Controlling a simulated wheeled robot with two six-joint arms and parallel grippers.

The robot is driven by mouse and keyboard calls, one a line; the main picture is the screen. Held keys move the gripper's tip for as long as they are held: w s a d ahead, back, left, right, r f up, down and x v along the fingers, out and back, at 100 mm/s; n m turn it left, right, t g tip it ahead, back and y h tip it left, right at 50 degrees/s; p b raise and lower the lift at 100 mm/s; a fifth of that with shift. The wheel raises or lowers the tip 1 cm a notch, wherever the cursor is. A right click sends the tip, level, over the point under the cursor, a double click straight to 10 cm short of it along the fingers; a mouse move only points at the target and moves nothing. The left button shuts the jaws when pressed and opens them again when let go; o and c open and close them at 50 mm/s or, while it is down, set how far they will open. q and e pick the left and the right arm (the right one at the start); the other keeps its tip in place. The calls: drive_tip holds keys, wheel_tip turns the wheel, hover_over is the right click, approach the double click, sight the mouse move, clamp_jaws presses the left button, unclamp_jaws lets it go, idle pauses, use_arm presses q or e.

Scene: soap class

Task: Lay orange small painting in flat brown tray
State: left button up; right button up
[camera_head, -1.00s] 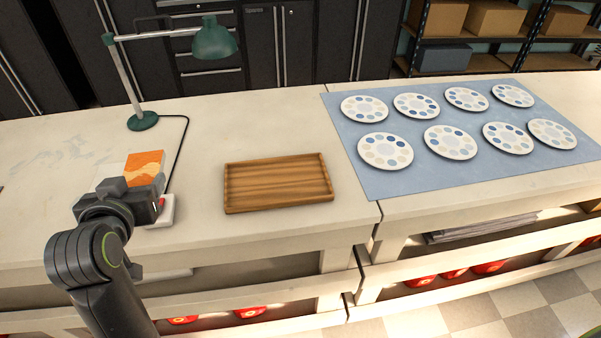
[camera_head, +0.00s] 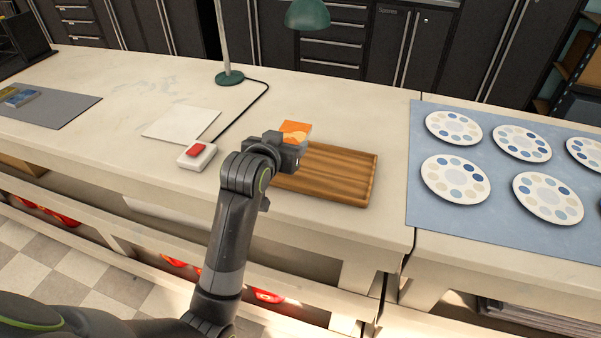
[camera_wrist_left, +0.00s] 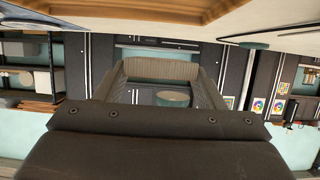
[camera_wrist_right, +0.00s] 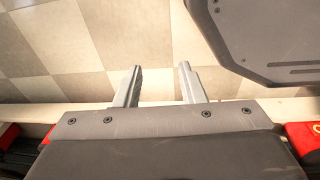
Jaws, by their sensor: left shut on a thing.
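The small orange painting (camera_head: 296,131) is held upright or tilted in my left gripper (camera_head: 291,143), above the left back part of the flat brown tray (camera_head: 345,178). The gripper and arm hide the tray's left end. In the left wrist view the fingers (camera_wrist_left: 162,82) are closed around a pale panel (camera_wrist_left: 160,70), likely the painting's back. The visible part of the tray is empty. My right gripper (camera_wrist_right: 160,68) shows only in the right wrist view, its fingers apart with nothing between them, above a checkered floor.
A white box with a red button (camera_head: 197,154) and a white sheet (camera_head: 182,123) lie left of my arm. A green lamp (camera_head: 229,77) stands behind with its cord. Several paint palettes (camera_head: 455,179) lie on a blue mat (camera_head: 425,220) at right.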

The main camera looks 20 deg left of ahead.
sight(287, 177)
use_arm(q)
wheel_tip(287, 177, down, 7)
drive_tip(key=shift+d+f, duration=0.15)
drive_tip(key=shift+f, duration=0.15)
drive_tip(key=o, duration=1)
drive_tip(key=shift+s+r, duration=0.15)
drive_tip(key=shift+r, duration=0.05)
drive_tip(key=v, duration=1.1)
drive_tip(key=shift+s+r, duration=0.2)
drive_tip(key=shift+s, duration=0.15)
